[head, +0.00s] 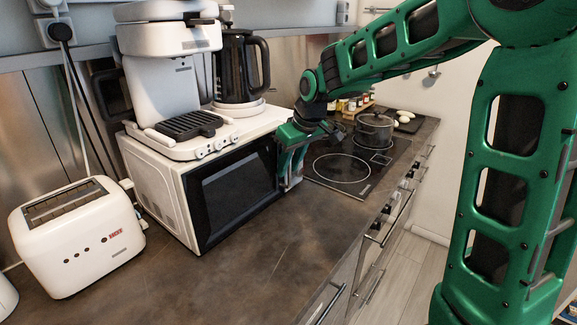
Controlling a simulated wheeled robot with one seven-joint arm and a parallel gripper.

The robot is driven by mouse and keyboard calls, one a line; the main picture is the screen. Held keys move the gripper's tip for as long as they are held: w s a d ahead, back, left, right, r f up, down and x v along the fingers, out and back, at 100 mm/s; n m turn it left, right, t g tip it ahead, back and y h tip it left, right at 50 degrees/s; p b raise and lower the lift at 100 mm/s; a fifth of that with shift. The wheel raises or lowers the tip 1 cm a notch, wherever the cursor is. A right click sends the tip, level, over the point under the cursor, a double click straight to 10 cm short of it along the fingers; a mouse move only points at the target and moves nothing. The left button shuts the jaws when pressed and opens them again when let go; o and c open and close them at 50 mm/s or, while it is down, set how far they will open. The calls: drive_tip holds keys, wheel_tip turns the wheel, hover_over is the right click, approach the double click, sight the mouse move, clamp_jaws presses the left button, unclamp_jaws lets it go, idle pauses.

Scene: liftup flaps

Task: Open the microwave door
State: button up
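The white microwave (155,184) stands on the dark counter with a coffee machine on top. Its door (235,190), with a dark window, faces the front right and looks shut. My green gripper (288,178) is at the right end of the microwave's front, its fingers pointing down beside the door's right edge. The control side and any handle there are mostly hidden behind my gripper. I cannot tell whether the fingers touch the door or hold anything.
A white toaster (78,235) stands left of the microwave. A coffee machine (170,75) with a dark jug (240,68) sits on the microwave. A cooktop (343,170) with a pot (374,130) lies beyond my gripper. The counter (235,280) before the microwave is clear.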

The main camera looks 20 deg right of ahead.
clamp_jaws()
drive_tip(key=shift+d+r, duration=0.1)
idle(1.2)
